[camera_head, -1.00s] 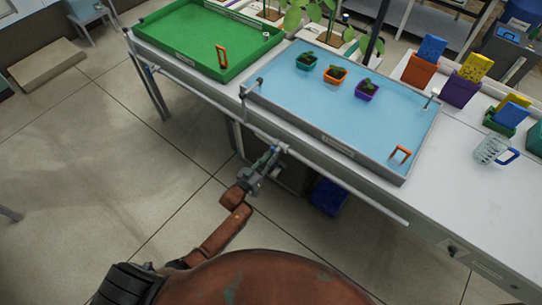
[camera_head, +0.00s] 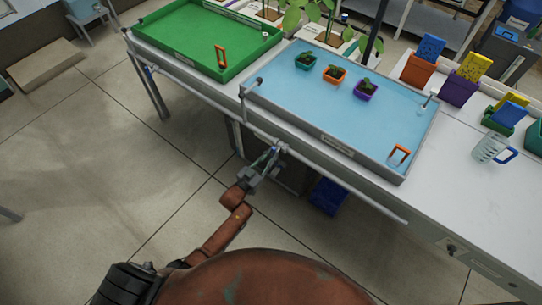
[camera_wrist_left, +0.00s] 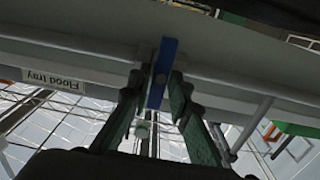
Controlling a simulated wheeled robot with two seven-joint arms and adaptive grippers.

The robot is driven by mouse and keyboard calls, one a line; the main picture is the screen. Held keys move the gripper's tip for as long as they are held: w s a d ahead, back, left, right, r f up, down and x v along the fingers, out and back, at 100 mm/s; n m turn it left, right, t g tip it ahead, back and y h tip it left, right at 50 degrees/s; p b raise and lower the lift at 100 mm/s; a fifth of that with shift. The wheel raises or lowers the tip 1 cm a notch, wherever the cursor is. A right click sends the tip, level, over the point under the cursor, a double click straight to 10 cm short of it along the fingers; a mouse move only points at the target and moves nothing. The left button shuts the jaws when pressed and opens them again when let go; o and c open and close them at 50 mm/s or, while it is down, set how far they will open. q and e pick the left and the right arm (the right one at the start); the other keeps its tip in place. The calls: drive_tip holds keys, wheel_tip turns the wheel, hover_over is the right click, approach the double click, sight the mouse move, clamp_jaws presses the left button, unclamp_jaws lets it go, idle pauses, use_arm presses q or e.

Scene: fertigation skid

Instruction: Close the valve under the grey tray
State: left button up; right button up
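The grey tray (camera_head: 392,168) holds pale blue water and sits on the white bench. Its wall also shows in the left wrist view, with a "Flood tray" label. The valve (camera_head: 281,148) is on the pipework below the tray's front edge, small and partly hidden by my gripper. Its flat blue handle (camera_wrist_left: 158,75) shows in the left wrist view. My left gripper (camera_head: 268,160) reaches up to the valve from below. Its green fingers (camera_wrist_left: 156,82) stand either side of the handle, looking slightly apart from it. My right gripper is out of view.
A rail (camera_head: 345,187) runs along the bench front, close to my left gripper. A green tray (camera_head: 188,68) stands to the left. A blue object (camera_head: 328,196) is under the bench. Pots and a measuring jug (camera_head: 490,148) stand right of the grey tray. The floor in front is clear.

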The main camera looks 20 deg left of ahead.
use_arm(q)
drive_tip(key=shift+o, duration=1.3)
drive_tip(key=shift+s+a, duration=0.1)
drive_tip(key=shift+s, duration=0.15)
drive_tip(key=v, duration=1.1)
drive_tip(key=shift+s, duration=0.3)
